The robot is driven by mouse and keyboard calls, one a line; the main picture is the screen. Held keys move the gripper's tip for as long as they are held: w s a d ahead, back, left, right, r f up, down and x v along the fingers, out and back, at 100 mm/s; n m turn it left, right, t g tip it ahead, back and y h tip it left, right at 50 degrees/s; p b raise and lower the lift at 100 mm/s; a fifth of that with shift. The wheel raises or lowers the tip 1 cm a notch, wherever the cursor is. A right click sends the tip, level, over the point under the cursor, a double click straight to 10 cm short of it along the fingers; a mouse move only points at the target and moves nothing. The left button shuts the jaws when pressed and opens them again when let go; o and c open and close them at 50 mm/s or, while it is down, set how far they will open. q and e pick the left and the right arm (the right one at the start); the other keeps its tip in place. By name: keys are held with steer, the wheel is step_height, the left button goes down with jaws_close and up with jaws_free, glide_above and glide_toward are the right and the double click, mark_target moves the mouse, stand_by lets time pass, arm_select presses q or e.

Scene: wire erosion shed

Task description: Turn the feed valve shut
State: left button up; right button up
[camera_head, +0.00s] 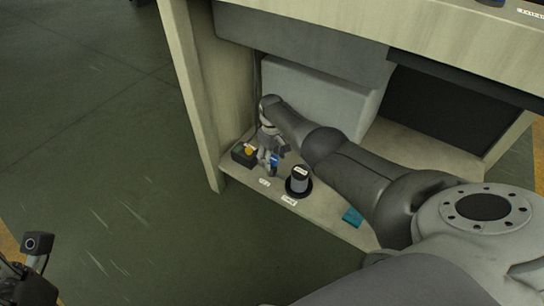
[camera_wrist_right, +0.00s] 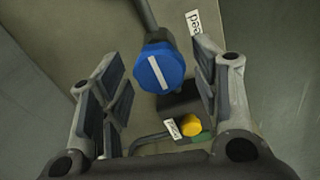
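The feed valve has a blue knob with a white stripe (camera_wrist_right: 160,72), and a label reading "Feed" (camera_wrist_right: 194,21) lies beside it, partly cut off. In the head view a small part of the blue knob (camera_head: 274,160) shows beside my gripper. My right gripper (camera_head: 270,155) is low over the shelf; in the wrist view (camera_wrist_right: 158,75) its two fingers are spread, one on each side of the knob, with gaps between.
A dark box with a yellow button (camera_head: 249,150) stands close left of the gripper. A black knob on a round flange (camera_head: 299,182) stands to its right. A teal item (camera_head: 352,216) lies farther right on the shelf (camera_head: 325,218). A table leg (camera_head: 190,90) and tabletop (camera_head: 400,25) frame the space.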

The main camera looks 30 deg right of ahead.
mark_target(272, 158)
steer(key=shift+r, duration=0.1)
stand_by(0.3)
step_height(272, 158, up, 12)
stand_by(0.7)
stand_by(0.4)
